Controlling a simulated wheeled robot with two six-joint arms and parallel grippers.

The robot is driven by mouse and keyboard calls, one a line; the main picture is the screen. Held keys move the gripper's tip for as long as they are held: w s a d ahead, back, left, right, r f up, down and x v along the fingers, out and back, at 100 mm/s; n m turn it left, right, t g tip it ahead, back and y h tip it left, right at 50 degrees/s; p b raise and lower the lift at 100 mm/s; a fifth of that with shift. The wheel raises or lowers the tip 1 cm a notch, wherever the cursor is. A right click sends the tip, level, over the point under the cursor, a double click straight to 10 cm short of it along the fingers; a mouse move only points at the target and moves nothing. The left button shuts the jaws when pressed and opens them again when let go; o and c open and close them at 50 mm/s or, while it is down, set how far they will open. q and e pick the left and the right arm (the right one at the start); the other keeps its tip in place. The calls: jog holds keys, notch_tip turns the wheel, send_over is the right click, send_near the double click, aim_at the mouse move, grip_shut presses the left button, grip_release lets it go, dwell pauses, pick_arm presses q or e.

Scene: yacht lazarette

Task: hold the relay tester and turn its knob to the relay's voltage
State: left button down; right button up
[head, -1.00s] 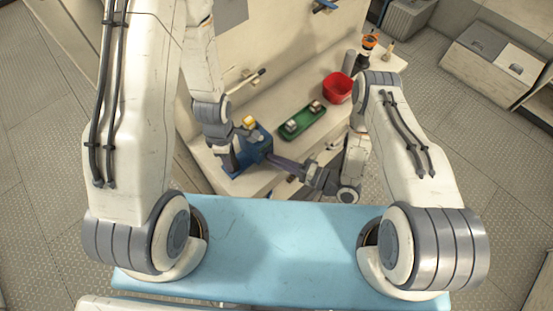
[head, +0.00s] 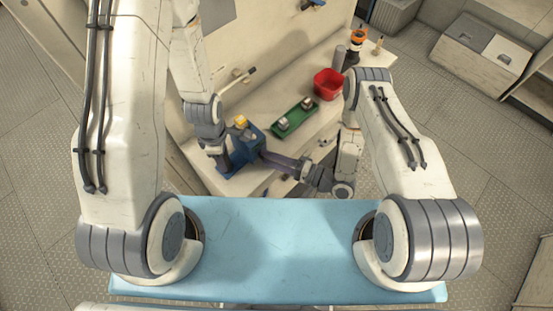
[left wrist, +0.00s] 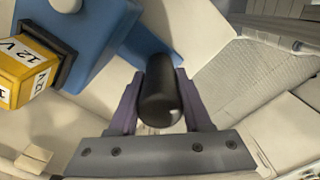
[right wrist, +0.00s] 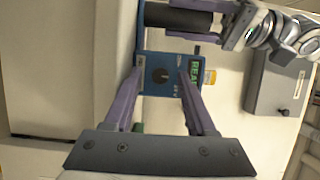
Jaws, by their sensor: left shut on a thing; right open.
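The blue relay tester (head: 243,155) is held over the white bench. My left gripper (left wrist: 158,88) is shut on its black handle (left wrist: 160,100). A yellow relay (left wrist: 20,70) marked "12 V" sits in a black socket on the tester, in the left wrist view. In the right wrist view the tester's front (right wrist: 150,92) shows a dark round knob (right wrist: 160,75) and a lit green display (right wrist: 194,70), partly covered by a finger. My right gripper (right wrist: 160,80) is open, its fingers either side of the knob, apparently not touching it. The knob's setting is too small to read.
On the bench, a green tray (head: 294,118) holds metal parts, with a red bin (head: 328,84) behind it. An orange-topped dark item (head: 358,40) stands at the far end. A grey box (right wrist: 276,85) shows at right in the right wrist view.

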jog(key=v, duration=1.2)
pick_arm(q)
jog(key=shift+c, duration=1.3)
grip_release()
